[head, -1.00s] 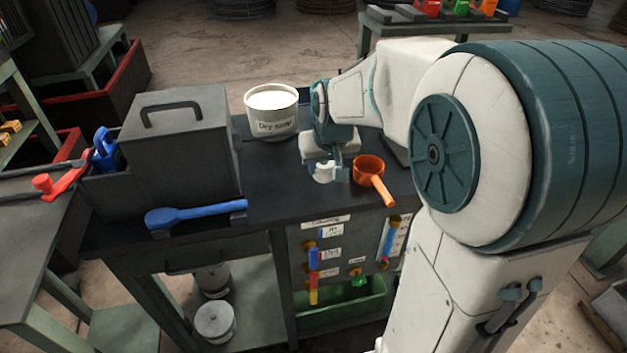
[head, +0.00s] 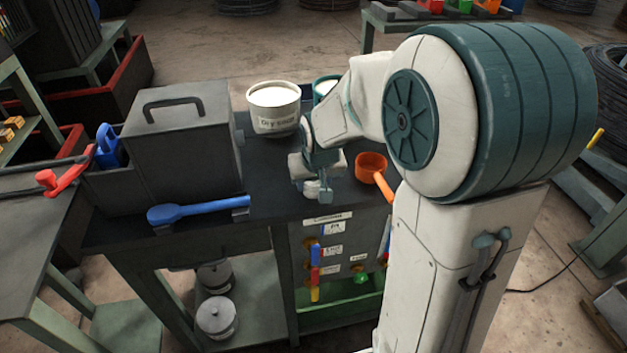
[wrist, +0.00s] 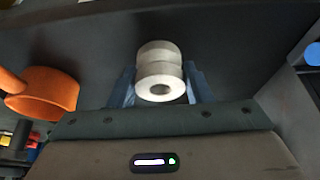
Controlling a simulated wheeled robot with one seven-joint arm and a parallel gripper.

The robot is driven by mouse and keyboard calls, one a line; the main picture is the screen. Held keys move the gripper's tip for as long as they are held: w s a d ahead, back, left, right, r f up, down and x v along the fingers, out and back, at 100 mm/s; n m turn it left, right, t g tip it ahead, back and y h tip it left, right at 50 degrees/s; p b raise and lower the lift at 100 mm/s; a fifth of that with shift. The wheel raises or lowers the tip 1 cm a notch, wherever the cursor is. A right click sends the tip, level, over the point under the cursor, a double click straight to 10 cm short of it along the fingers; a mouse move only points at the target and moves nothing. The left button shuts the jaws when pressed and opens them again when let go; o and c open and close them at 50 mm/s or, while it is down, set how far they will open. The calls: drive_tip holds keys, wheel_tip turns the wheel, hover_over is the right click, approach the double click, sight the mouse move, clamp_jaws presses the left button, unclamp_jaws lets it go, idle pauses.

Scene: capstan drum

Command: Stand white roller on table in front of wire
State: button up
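The white roller (wrist: 160,70) is held between the two blue fingers of my gripper (wrist: 162,88) in the wrist view, with its end hole facing the camera. In the head view my gripper (head: 318,192) is over the dark table (head: 265,203), near its front edge, with part of the white roller (head: 311,187) showing at the fingers. Whether the roller touches the table cannot be told. Coils of dark wire (head: 606,90) stand at the far right and along the back, well away from the table.
An orange ladle (head: 371,166) is right of my gripper. A white tub labelled Dry soap (head: 273,110) stands behind, beside a teal-rimmed tub (head: 326,85). A blue-handled tool (head: 198,210) and a grey lidded box (head: 180,140) are left. Bare tabletop lies between the box and gripper.

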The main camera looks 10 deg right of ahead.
drive_tip(key=shift+o, duration=0.9)
drive_tip(key=shift+r, duration=0.1)
drive_tip(key=shift+s+r, duration=0.1)
drive_tip(key=shift+r, duration=0.4)
drive_tip(key=v, duration=1.1)
drive_tip(key=s+f+g, duration=0.1)
drive_tip(key=s+f, duration=0.1)
drive_tip(key=s, duration=0.6)
drive_tip(key=s+d+f, duration=0.1)
drive_tip(key=s+f, duration=0.1)
drive_tip(key=s, duration=0.6)
drive_tip(key=shift+s+d+f+g, duration=0.15)
drive_tip(key=shift+d+f+g, duration=0.1)
drive_tip(key=shift+f+g, duration=0.15)
